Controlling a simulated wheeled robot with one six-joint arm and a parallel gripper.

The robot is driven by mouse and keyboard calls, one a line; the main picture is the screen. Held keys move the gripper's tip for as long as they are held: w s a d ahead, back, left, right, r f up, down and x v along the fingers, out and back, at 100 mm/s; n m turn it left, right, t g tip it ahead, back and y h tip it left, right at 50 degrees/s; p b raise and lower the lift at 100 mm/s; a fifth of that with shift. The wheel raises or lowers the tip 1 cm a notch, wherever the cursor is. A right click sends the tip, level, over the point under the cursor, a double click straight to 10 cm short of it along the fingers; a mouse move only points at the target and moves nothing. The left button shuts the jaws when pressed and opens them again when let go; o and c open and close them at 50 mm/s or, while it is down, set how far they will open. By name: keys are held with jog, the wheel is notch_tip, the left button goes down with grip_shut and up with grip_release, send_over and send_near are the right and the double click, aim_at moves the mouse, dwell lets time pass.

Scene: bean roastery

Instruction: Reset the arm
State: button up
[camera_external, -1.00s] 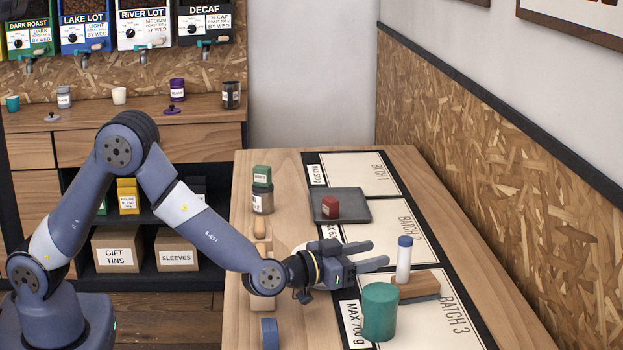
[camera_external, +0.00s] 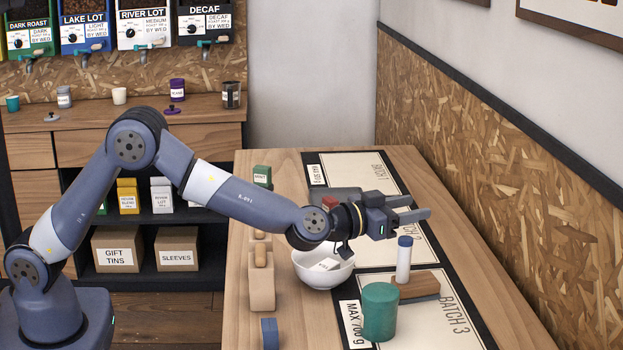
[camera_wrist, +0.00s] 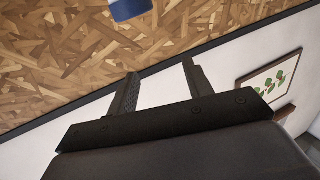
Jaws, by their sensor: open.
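My gripper (camera_external: 418,207) is open and empty, held above the table (camera_external: 500,299) over the Batch 2 area of the mat, its fingers pointing right toward the chipboard wall. In the wrist view my gripper (camera_wrist: 158,78) shows two spread fingers with nothing between them. Behind them are the chipboard, a dark trim strip and the white wall.
A white cylinder with a blue top (camera_external: 404,259), a wooden block (camera_external: 418,287) and a green cylinder (camera_external: 380,312) stand near Batch 3. A white bowl (camera_external: 312,276) holds a labelled item. The table's right side is clear.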

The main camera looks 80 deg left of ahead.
notch_tip(320, 180, up, 7)
jog(key=s+a+r+n+g+y, duration=0.1)
jog(key=s+a, duration=0.1)
jog(key=a, duration=0.8)
jog(key=s+a+n+y, duration=0.1)
jog(key=s+a+y, duration=0.1)
jog(key=a, duration=0.9)
jog(key=s+a+r+n+g+y, duration=0.1)
jog(key=s+a, duration=0.2)
jog(key=a, duration=0.7)
jog(key=s+a+y, duration=0.1)
jog(key=s+a, duration=0.3)
jog(key=a, duration=0.3)
jog(key=s+a+n+g+y+b, duration=0.1)
jog(key=s+a, duration=0.4)
jog(key=a, duration=0.3)
jog(key=shift+s+a+f+n+g, duration=0.15)
jog(key=shift+a+f+n+g, duration=0.15)
jog(key=shift+f, duration=0.05)
